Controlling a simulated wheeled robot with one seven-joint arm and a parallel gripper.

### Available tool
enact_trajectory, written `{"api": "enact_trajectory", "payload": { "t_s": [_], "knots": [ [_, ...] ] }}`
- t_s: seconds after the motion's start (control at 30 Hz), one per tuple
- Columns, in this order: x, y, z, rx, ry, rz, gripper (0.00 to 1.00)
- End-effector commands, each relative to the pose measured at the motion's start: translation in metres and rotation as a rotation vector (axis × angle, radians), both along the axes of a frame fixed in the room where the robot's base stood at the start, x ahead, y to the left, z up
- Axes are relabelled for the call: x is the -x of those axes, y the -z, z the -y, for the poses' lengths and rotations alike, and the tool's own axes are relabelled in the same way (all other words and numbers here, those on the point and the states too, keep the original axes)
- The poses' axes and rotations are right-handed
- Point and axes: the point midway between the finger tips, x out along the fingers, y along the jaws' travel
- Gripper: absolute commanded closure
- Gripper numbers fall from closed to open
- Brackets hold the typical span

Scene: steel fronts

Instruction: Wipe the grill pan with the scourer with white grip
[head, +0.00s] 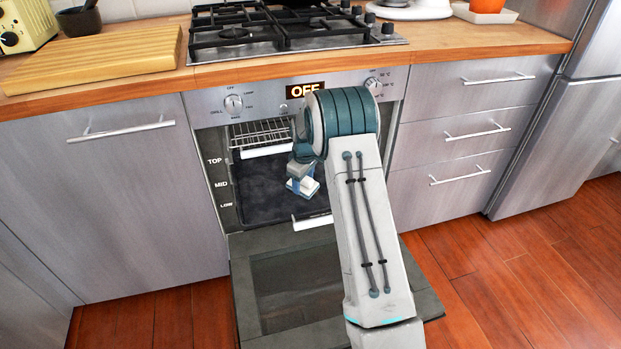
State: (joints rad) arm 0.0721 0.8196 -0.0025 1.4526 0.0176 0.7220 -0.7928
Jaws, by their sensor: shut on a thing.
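The oven is open, and a dark flat pan (258,192), which looks like the grill pan, sits inside it with a pale handle at its front edge. My gripper (301,176) reaches into the oven opening over the pan, pointing down. It is shut on the scourer with white grip (302,188), which shows as a small white and blue piece below the fingers. The scourer is over the right part of the pan; I cannot tell whether it touches the surface. My arm hides the right side of the oven opening.
The lowered oven door (290,290) lies in front of the opening. A wire rack (262,133) with a pale front bar is above the pan. The hob (290,35) and a wooden board (100,58) are on the counter. Floor is clear on both sides.

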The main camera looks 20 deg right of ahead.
Motion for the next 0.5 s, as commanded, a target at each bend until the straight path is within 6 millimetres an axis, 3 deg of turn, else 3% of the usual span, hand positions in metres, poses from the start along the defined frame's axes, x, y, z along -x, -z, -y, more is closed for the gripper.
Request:
{"api": "enact_trajectory", "payload": {
  "t_s": [0.5],
  "knots": [
    [0.002, 0.002, -0.035, -0.003, -0.005, -0.007, 0.61]
  ]
}}
